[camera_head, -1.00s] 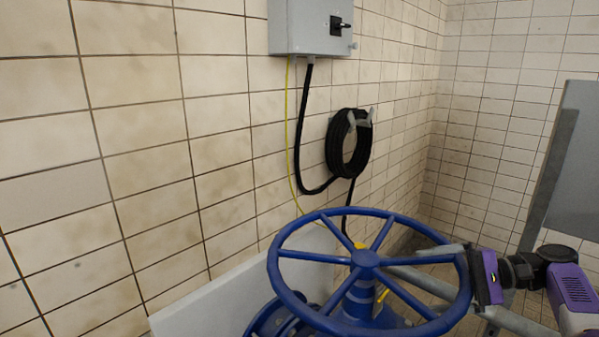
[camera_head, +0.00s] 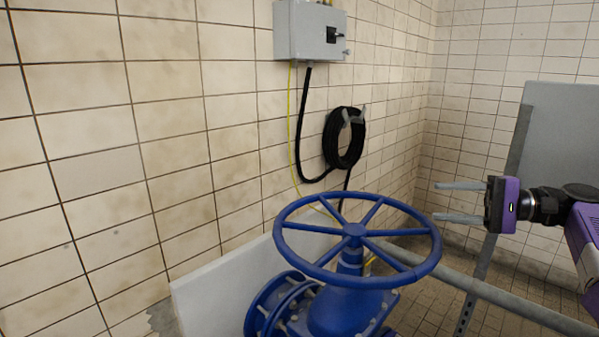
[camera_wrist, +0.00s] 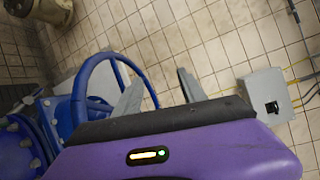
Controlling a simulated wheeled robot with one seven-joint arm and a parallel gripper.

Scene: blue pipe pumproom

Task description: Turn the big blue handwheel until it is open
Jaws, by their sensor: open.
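The big blue handwheel (camera_head: 357,240) lies nearly level on top of a blue valve body (camera_head: 345,308) in the head view. It has several spokes and a central hub. My gripper (camera_head: 437,203) is to the right of the wheel, pointing left, with its two grey fingers apart and nothing between them. The fingers appear just beyond or above the wheel's right rim; the exact gap is hard to judge. In the wrist view the wheel's rim (camera_wrist: 86,75) shows left of my fingers (camera_wrist: 157,88), partly hidden by the purple gripper housing.
A grey switch box (camera_head: 310,32) and a coiled black hose (camera_head: 344,138) are on the tiled wall behind the wheel. A grey rail (camera_head: 480,290) runs at the right, below my gripper. A grey panel (camera_head: 570,150) stands behind my arm. A pale slab (camera_head: 225,280) is left of the valve.

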